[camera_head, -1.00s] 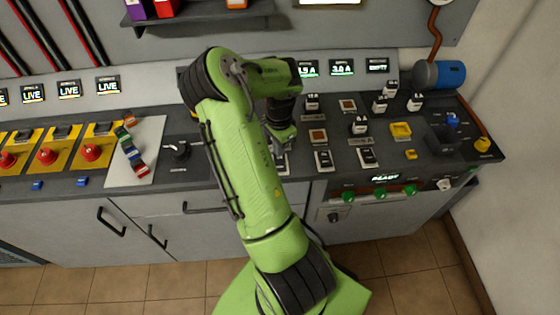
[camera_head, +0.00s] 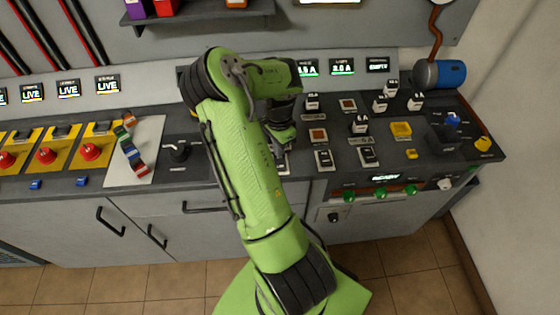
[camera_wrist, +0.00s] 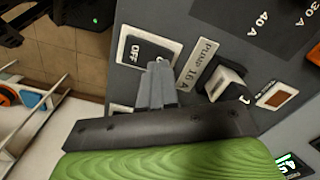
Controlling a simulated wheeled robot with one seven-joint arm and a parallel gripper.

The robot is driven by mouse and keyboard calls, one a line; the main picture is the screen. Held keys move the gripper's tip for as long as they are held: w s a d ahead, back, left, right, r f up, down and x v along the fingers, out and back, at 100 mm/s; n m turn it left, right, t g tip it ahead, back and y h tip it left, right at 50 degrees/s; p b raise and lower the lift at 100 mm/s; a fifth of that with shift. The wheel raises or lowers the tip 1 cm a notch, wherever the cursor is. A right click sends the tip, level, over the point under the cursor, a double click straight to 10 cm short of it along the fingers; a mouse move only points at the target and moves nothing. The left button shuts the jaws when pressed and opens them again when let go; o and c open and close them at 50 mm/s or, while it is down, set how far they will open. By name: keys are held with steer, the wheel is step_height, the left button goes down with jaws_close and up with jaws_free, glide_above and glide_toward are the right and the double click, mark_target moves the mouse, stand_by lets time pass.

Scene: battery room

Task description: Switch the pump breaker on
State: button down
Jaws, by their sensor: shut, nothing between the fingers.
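In the wrist view, a black breaker switch (camera_wrist: 146,50) in a white frame shows the word OFF. The label PUMP 16 A (camera_wrist: 198,64) stands beside it. My gripper (camera_wrist: 158,68) is shut and empty. Its fingertips appear over the edge of the pump breaker and hide part of it. I cannot tell whether they touch it. In the head view my gripper (camera_head: 281,146) is low over the bench, and the arm hides most of the pump breaker.
A dark fuse block with a white top (camera_wrist: 228,84) sits close to the label. A rotary knob (camera_head: 178,152) is to the left.

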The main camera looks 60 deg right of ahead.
steer(key=shift+f+b, duration=0.5)
steer(key=shift+f, duration=0.15)
step_height(320, 180, up, 7)
steer(key=p, duration=0.6)
steer(key=shift+r, duration=0.15)
stand_by(0.5)
